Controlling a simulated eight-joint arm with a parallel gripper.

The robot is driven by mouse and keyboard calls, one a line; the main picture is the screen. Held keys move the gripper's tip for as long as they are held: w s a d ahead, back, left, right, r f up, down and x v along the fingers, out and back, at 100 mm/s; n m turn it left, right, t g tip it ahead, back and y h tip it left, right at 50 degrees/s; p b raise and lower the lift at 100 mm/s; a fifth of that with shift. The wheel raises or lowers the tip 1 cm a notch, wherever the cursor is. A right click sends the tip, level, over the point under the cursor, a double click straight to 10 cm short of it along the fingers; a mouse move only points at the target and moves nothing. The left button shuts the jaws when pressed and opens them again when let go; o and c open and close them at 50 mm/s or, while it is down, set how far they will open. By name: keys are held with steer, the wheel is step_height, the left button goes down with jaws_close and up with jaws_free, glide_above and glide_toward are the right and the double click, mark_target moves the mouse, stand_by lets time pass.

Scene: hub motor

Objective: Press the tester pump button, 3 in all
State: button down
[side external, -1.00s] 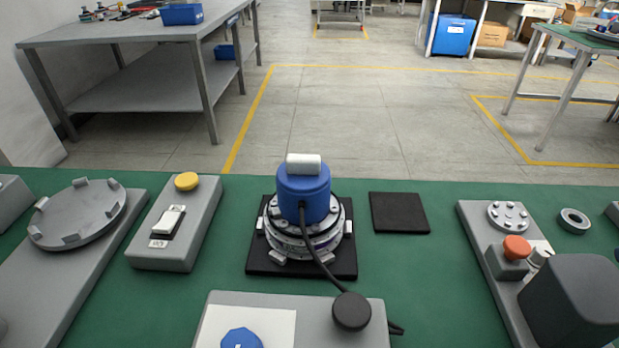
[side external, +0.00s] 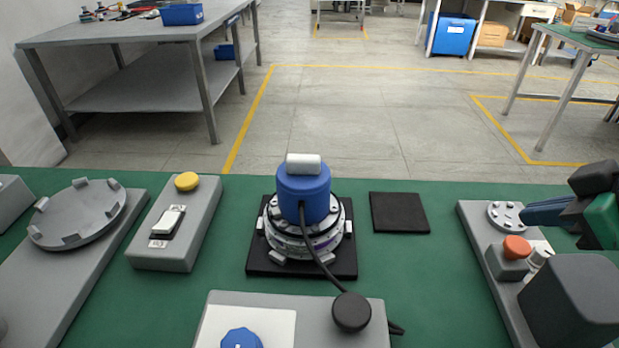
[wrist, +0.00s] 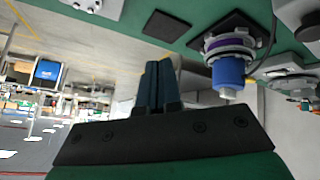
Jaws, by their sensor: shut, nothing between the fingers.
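My gripper (side external: 528,214) has its blue fingers over the right-hand grey base, near its round bolted disc. In the wrist view its fingers (wrist: 158,84) are together and hold nothing. The pump button is not labelled legibly, so I cannot tell which control it is. A black round knob (side external: 351,312) and a blue knob (side external: 241,339) sit on the front grey box (side external: 300,302). An orange button (side external: 516,247) sits on the right base, and a yellow button (side external: 187,181) on the left box. My gripper is far from the front box.
The hub motor with its blue cap (side external: 303,192) stands mid-table on a black pad, its cable reaching the black knob. An empty black pad (side external: 399,213) lies to its right. A dark grey housing (side external: 573,298) stands at front right.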

steer(key=s+a+r+n+y, duration=0.1)
steer(key=a+r+n+y, duration=0.1)
steer(key=a+n, duration=0.5)
steer(key=r+n+y, duration=0.1)
steer(key=n+y, duration=0.1)
steer(key=n, duration=0.1)
glide_above(359, 314)
steer(key=shift+g, duration=0.4)
steer(key=shift+f, duration=4.4)
steer(key=shift+f, duration=0.4)
